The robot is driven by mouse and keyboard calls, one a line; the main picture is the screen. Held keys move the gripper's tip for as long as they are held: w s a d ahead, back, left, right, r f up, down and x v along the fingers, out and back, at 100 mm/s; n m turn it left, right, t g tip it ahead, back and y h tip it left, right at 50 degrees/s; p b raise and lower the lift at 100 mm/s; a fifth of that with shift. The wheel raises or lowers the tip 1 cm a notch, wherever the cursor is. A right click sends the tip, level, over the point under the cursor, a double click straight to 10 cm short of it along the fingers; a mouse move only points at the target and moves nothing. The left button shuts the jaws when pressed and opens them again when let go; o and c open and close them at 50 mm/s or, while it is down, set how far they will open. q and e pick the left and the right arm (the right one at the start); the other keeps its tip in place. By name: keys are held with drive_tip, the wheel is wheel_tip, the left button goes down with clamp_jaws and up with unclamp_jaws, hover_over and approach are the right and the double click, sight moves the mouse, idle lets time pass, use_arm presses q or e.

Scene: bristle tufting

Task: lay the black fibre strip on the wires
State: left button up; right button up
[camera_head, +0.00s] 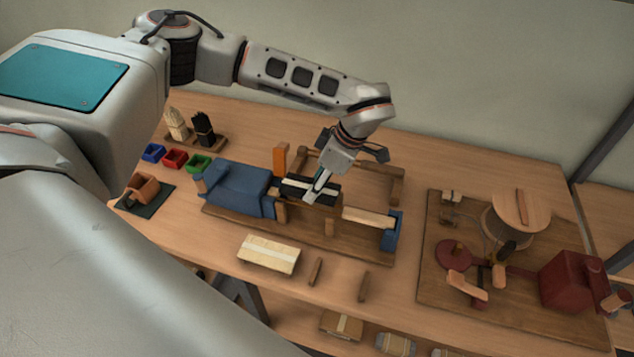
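The black fibre strip (296,189) lies at the middle of the wooden fixture, between the blue vise-like block (240,187) and the pale wooden bar. My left gripper (316,190) points down at it, its fingertips at or just over the black strip. I cannot tell whether the fingers are closed on the strip. The wires are too small to make out or are hidden under the strip and gripper. A black fibre bundle (203,129) stands in a rack at the back left, beside a pale bundle (178,123). My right gripper is not in view.
An orange block (280,158) stands behind the fixture. A blue end block (391,231) closes its right end. A pale banded bundle (269,254) and two small wooden sticks lie in front. A board (435,287) with a dark red machine (565,281) fills the right.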

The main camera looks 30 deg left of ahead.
sight(317, 204)
use_arm(q)
drive_tip(key=shift+f+b, duration=0.6)
drive_tip(key=shift+f, duration=0.7)
drive_tip(key=shift+f, duration=0.95)
idle(1.2)
drive_tip(key=o, duration=1.2)
drive_tip(key=shift+r, duration=0.1)
drive_tip(key=v, duration=1.1)
drive_tip(key=shift+w+d+r, duration=0.1)
drive_tip(key=shift+d+r, duration=0.1)
drive_tip(key=shift+r, duration=0.15)
